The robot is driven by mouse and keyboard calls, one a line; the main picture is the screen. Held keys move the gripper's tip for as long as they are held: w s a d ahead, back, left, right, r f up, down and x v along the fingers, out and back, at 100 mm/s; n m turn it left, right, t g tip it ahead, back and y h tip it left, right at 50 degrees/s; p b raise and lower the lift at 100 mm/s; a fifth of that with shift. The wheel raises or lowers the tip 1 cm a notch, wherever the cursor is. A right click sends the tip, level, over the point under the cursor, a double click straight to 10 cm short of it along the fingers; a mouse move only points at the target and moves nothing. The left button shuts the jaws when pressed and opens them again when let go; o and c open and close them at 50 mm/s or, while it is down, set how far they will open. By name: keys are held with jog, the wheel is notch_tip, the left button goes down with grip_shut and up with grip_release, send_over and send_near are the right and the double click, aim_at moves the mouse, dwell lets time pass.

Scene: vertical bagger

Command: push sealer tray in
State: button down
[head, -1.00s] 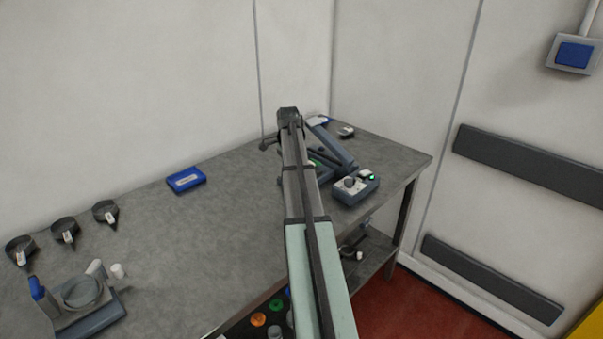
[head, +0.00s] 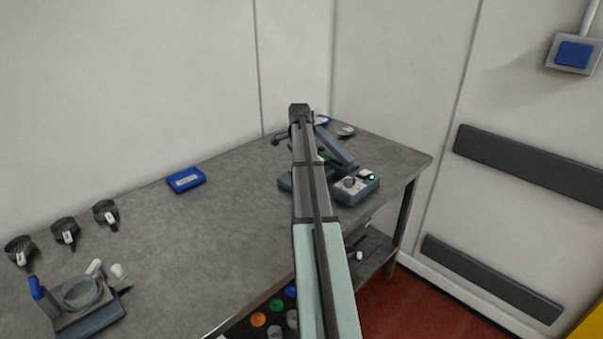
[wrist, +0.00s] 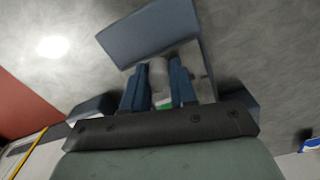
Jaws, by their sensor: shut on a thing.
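The sealer (head: 335,150) stands at the far right of the bench, a blue-grey unit with a slanted arm. Its control box (head: 355,187) has a knob and a lit green spot. My arm covers part of the sealer and hides my gripper in the head view. In the wrist view my gripper (wrist: 158,92) has its two blue fingers shut on a grey rounded piece (wrist: 158,74); I cannot tell whether it is the tray's handle. A flat blue-grey panel (wrist: 148,32) of the sealer lies just beyond the fingers. The tray itself is not clearly visible.
A blue case (head: 186,180) lies at mid-bench. Several dark ring-shaped items (head: 65,231) and a grey device (head: 85,300) are at the left. A small round item (head: 346,131) sits behind the sealer. Mid-bench is mostly clear; walls stand behind and right.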

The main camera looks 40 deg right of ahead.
dwell(0.3)
jog(key=shift+d, duration=0.75)
jog(key=c, duration=0.7)
grip_release()
jog(key=shift+c, duration=0.2)
jog(key=shift+r, duration=2.55)
jog(key=shift+r, duration=0.1)
